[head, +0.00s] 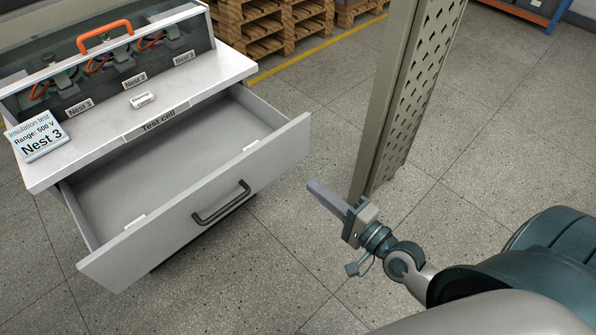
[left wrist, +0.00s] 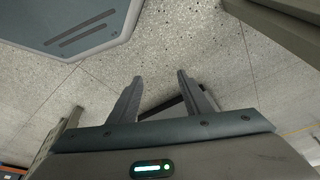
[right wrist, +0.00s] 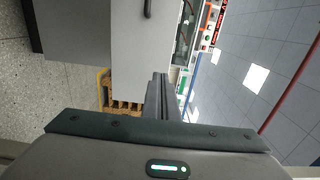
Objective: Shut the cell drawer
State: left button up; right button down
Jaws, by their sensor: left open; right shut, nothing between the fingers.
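The cell drawer (head: 200,205) under the test cell is pulled well out in the head view. Its inside looks empty except for small white pieces at the front panel. A dark bar handle (head: 221,203) is on its front; part of a dark handle also shows at the top of the right wrist view (right wrist: 147,8). My right gripper (head: 313,187) is shut and empty, apart from the drawer front and to its right. My left gripper is out of the head view; in the left wrist view its fingers (left wrist: 160,85) are apart, with nothing between them but floor behind.
The test cell's white top (head: 75,140) carries a Nest 3 card (head: 38,138) and a small label block (head: 142,99). A perforated post (head: 405,95) stands just behind my right gripper. Wooden pallets (head: 265,25) are at the back. The floor before the drawer is clear.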

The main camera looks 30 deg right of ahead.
jog(key=p, duration=0.1)
send_near(269, 150)
jog(key=x, duration=0.5)
jog(key=shift+w+f, duration=0.1)
jog(key=shift+w, duration=0.3)
pick_arm(q)
jog(key=shift+a+f+g, duration=0.3)
jog(key=shift+a+f, duration=0.1)
jog(key=shift+a, duration=0.1)
pick_arm(e)
jog(key=shift+w+a, duration=0.15)
jog(key=shift+w, duration=0.15)
pick_arm(q)
jog(key=shift+s, duration=0.2)
pick_arm(e)
jog(key=shift+w+a, duration=0.15)
jog(key=shift+w, duration=0.3)
jog(key=x, duration=1.2)
pick_arm(q)
jog(key=w+d+t+b, duration=0.1)
jog(key=d+t+h+b, duration=0.1)
jog(key=d, duration=0.1)
jog(key=w+d+r+b, duration=0.1)
jog(key=b, duration=0.1)
jog(key=shift+w+d+t+h, duration=0.3)
jog(key=shift+w+d+t, duration=0.05)
jog(key=shift+d+t, duration=0.05)
pick_arm(e)
jog(key=x, duration=1.4)
jog(key=shift+w+r, duration=0.25)
